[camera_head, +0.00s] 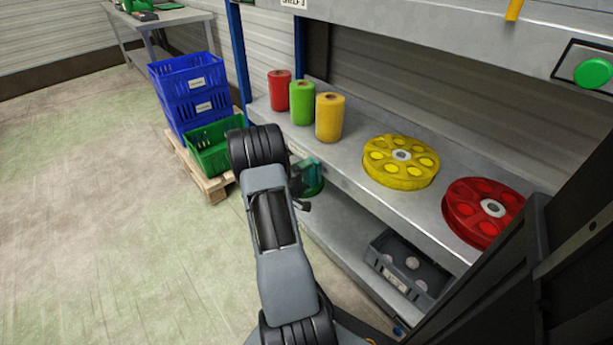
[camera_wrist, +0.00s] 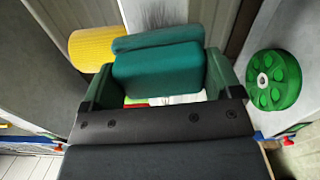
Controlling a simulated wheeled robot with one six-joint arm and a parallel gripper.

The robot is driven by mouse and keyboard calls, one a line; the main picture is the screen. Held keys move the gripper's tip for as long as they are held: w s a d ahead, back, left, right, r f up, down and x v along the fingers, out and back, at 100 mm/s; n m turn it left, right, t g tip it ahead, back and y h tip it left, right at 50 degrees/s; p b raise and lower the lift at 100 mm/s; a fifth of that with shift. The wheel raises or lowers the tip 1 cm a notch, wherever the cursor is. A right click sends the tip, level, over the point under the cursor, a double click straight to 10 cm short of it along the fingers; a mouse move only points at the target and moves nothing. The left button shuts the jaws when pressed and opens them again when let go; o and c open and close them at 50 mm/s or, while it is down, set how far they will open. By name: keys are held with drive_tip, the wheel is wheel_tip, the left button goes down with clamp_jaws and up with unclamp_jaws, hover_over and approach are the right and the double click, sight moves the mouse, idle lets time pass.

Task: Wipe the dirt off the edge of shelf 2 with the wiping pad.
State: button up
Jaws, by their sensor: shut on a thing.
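My gripper (camera_wrist: 158,88) is shut on the teal wiping pad (camera_wrist: 158,72), which sits between its green fingers in the wrist view. In the head view my arm hides most of the gripper, and a bit of teal (camera_head: 304,168) shows beside the front edge of the middle shelf (camera_head: 345,183). That shelf appears to be shelf 2; its label is mostly hidden. The pad is close to the edge, but I cannot tell whether it touches. I cannot make out dirt on the visible edge.
Red (camera_head: 279,90), green (camera_head: 302,102) and yellow (camera_head: 329,117) rolls, a yellow reel (camera_head: 400,162) and a red reel (camera_head: 482,212) stand on the middle shelf. A grey crate (camera_head: 408,270) is below. Stacked crates (camera_head: 188,90) stand left. The floor at left is clear.

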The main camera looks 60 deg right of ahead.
drive_tip(key=shift+b+x, duration=0.4)
drive_tip(key=shift+x, duration=0.55)
drive_tip(key=shift+s+a+b, duration=0.2)
drive_tip(key=shift+s+a, duration=0.15)
drive_tip(key=shift+s, duration=0.5)
drive_tip(key=shift+s+a+b, duration=0.15)
drive_tip(key=shift+s+a, duration=0.15)
drive_tip(key=shift+s, duration=0.5)
drive_tip(key=shift+s+a+b, duration=0.25)
drive_tip(key=shift+s, duration=0.6)
drive_tip(key=shift+s+a+b, duration=0.2)
drive_tip(key=shift+s, duration=0.6)
drive_tip(key=shift+s+a+b, duration=0.25)
drive_tip(key=shift+s+a, duration=0.1)
drive_tip(key=shift+s, duration=0.5)
drive_tip(key=shift+s+a+b, duration=0.25)
drive_tip(key=shift+s+a, duration=0.05)
drive_tip(key=shift+s, duration=0.55)
drive_tip(key=shift+s, duration=0.1)
drive_tip(key=shift+s+a+b, duration=0.25)
drive_tip(key=shift+s+b, duration=0.15)
drive_tip(key=shift+s, duration=0.4)
drive_tip(key=shift+s+a+b, duration=0.2)
drive_tip(key=shift+s+b, duration=0.15)
drive_tip(key=shift+s, duration=0.4)
drive_tip(key=shift+w, duration=0.1)
